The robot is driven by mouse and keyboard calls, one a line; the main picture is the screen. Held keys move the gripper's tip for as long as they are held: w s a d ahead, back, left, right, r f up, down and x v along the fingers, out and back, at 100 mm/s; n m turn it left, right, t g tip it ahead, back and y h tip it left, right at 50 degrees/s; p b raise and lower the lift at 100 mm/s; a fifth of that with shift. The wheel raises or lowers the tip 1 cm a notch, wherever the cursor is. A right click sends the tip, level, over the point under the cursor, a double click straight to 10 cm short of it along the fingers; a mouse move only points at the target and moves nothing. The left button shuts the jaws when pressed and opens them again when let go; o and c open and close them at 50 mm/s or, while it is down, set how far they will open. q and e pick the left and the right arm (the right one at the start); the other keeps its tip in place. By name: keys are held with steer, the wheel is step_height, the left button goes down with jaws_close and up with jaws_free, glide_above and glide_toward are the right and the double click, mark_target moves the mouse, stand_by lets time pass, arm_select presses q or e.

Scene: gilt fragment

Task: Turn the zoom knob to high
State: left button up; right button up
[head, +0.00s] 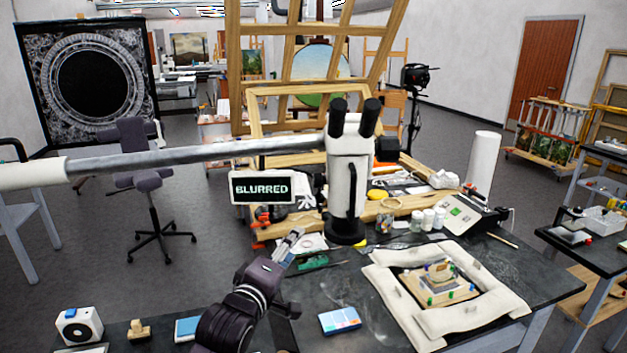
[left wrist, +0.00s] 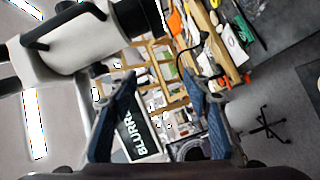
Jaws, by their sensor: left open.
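A white microscope head (head: 348,165) with black eyepieces hangs from a long grey boom over the dark workbench. A small screen (head: 262,188) beside it reads "BLURRED". I cannot clearly pick out the zoom knob. My left gripper (head: 291,243) is low and to the left of the microscope, apart from it, over the bench. In the left wrist view my left gripper (left wrist: 160,84) is open, with nothing between its blue-padded fingers. There the white microscope body (left wrist: 85,45) with black handles is at upper left, and the screen (left wrist: 140,131) shows behind the fingers. My right gripper is out of view.
The boom (head: 200,155) crosses from the left above my arm. A padded frame (head: 400,310) around a gilt fragment (head: 440,281) lies on the bench at right. A tablet (head: 339,320) lies at the front. Bottles (head: 428,217) and wooden frame pieces (head: 385,209) crowd the back.

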arm_select(q)
steer(key=n+t+h, duration=0.2)
glide_toward(320, 180)
steer(key=w, duration=0.2)
steer(key=f+p+x, duration=0.1)
steer(key=p+x, duration=0.2)
steer(key=x, duration=0.4)
steer(key=shift+w+a+r+p, duration=0.15)
steer(key=shift+w+a+p, duration=0.05)
steer(key=shift+w+p, duration=0.15)
steer(key=c, duration=1.1)
steer(key=m+t+h+b, duration=0.2)
steer(key=b, duration=0.9)
steer(key=f+m+t+h+b, duration=0.1)
steer(key=m+t+h+b, duration=0.1)
steer(key=b, duration=0.8)
steer(key=shift+w+f+m+h+b, duration=0.15)
steer(key=shift+w+m+h+b, duration=0.05)
steer(key=shift+m+h+b, duration=0.25)
steer(key=shift+t, duration=0.3)
